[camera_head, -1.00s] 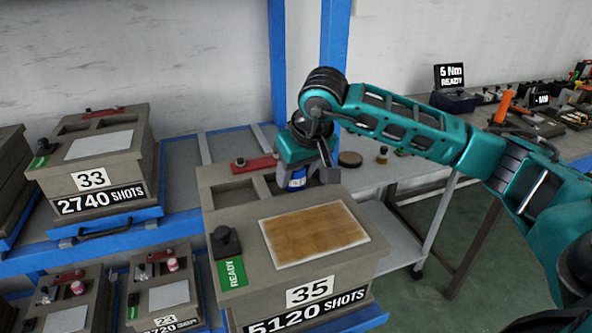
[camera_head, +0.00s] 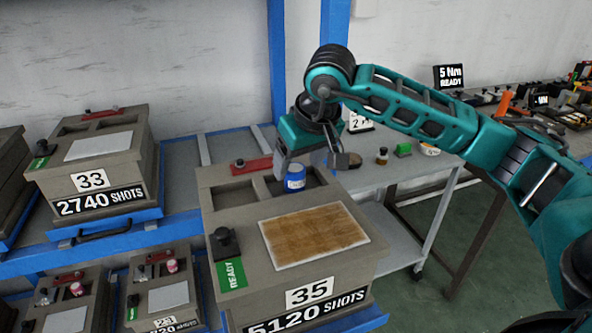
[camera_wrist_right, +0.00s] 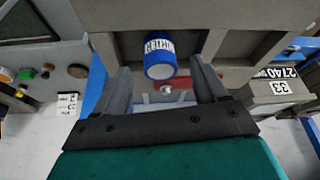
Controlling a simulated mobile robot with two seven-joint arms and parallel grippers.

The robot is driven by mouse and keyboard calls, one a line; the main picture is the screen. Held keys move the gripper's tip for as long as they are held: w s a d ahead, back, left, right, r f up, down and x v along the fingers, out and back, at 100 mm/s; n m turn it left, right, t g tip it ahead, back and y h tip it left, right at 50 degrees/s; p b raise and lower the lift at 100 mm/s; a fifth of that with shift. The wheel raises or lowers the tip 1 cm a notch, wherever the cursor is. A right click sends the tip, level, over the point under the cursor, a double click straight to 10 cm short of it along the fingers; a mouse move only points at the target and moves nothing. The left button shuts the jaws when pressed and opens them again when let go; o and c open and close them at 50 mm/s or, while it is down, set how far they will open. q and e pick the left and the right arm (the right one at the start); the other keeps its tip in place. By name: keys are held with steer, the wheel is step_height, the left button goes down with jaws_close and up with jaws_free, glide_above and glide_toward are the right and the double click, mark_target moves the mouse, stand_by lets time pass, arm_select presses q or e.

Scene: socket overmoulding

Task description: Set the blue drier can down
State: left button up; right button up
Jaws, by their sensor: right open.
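The blue drier can (camera_head: 295,180), with a white label band, is at the right-hand recess in the top of the grey mould box numbered 35 (camera_head: 225,196). In the right wrist view the can (camera_wrist_right: 160,68) shows between and beyond the finger tips, with gaps on both sides. My right gripper (camera_head: 309,168) is open just above and around the can, apparently not touching it. How deep the can sits in the recess is hard to tell. My left gripper is not in view.
A red clamp bar (camera_head: 252,165) and a black knob (camera_head: 224,242) stand on box 35. Box 33 (camera_head: 60,176) is on the blue rack at left. Behind my right arm, a grey table (camera_head: 400,180) holds small items. The left recess of box 35 is empty.

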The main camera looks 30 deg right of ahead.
steer(key=v, duration=0.8)
steer(key=shift+r, duration=0.2)
steer(key=shift+s, duration=0.15)
